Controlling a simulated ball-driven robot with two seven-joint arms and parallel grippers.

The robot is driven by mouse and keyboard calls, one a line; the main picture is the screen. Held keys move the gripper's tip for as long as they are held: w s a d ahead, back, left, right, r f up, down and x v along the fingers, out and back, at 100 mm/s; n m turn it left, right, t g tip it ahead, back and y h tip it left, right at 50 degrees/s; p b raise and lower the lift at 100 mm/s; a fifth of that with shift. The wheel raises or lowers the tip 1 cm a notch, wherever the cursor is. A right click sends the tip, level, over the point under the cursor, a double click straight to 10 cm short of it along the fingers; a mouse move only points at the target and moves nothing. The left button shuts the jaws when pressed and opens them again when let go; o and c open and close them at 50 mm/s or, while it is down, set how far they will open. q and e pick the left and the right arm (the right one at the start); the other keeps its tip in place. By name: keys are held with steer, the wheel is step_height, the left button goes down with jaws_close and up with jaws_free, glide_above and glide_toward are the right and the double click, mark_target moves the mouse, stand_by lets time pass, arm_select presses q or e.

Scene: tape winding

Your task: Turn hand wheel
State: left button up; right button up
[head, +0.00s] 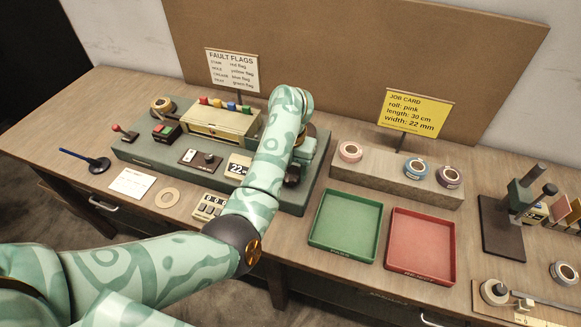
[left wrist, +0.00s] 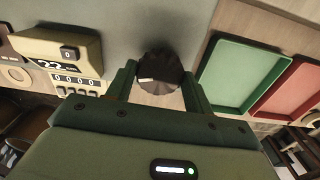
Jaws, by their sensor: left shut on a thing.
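The hand wheel shows in the left wrist view as a dark, faceted round knob (left wrist: 158,72) with a small pale mark on its face. My left gripper (left wrist: 160,84) has one finger on each side of it and is shut on it. In the head view my left arm reaches over the right part of the green-grey winding machine (head: 318,165). There the arm hides most of the wheel and the left gripper (head: 294,172). My right gripper is in neither view.
A width display reading 22 (head: 237,168) and a counter (head: 209,206) sit left of my forearm. A green tray (head: 345,252) and a red tray (head: 420,276) lie to the right. A wooden block with tape rolls (head: 390,172) stands behind them. A yellow job card (head: 416,113) stands further back.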

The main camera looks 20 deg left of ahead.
mark_target(291, 172)
arm_select(q)
steer(key=o, duration=1)
step_height(291, 172, up, 16)
steer(key=p, duration=0.8)
steer(key=shift+r, duration=0.15)
